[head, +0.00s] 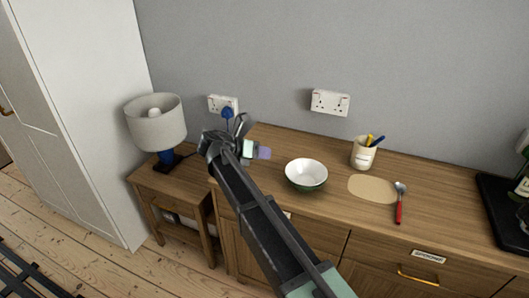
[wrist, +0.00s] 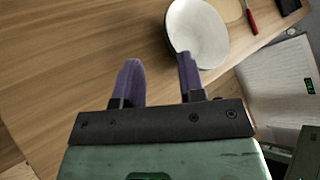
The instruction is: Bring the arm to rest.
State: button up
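My arm reaches from the bottom of the head view up and left, its end over the left end of the wooden sideboard (head: 330,208). My gripper (head: 264,153) has purple fingers, partly hidden by the wrist in the head view. In the wrist view my gripper (wrist: 158,60) has its two fingers apart, with only bare wood seen between them. A white bowl with a green outside (head: 306,185) stands upright to the right of the gripper. In the wrist view the bowl (wrist: 197,32) lies just beyond the right fingertip, which overlaps its edge in the picture.
A cream cup with pens (head: 364,154), a beige mat (head: 370,188), a red-handled spoon (head: 399,205) and a black tray (head: 498,212) are on the sideboard to the right. A lamp (head: 155,123) stands on a small table (head: 172,186) at left. A wall with sockets (head: 330,102) is behind.

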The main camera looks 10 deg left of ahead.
jog(key=s+f+m, duration=0.1)
jog(key=m, duration=0.1)
jog(key=s+f+m+g+y, duration=0.1)
jog(key=m, duration=0.2)
jog(key=s+m, duration=0.1)
jog(key=m, duration=0.1)
jog(key=shift+s+d+f+m+y, duration=0.2)
jog(key=shift+d+f+m+y, duration=0.1)
jog(key=shift+d+f+m, duration=0.1)
jog(key=s+d+m, duration=0.1)
jog(key=s+d+m+g+y, duration=0.1)
jog(key=m, duration=0.1)
jog(key=s+d+f+m+g+p, duration=0.1)
jog(key=shift+s+d+m, duration=0.15)
jog(key=shift+d+m, duration=0.1)
jog(key=shift+m, duration=0.15)
jog(key=s+d+r+m+g+y+p, duration=0.1)
jog(key=s+d+m+y+p, duration=0.1)
jog(key=s+d+m, duration=0.3)
jog(key=s+d+r+m+g+y+p, duration=0.1)
jog(key=s+d+m, duration=0.5)
jog(key=d, duration=0.8)
jog(key=s+d+r+m+g+y+p, duration=0.2)
jog(key=s+d+m+y+p, duration=0.2)
jog(key=d+m, duration=0.5)
jog(key=shift+s+d+g+p, duration=0.3)
jog(key=shift+s+d+p, duration=0.1)
jog(key=shift+s+p, duration=0.4)
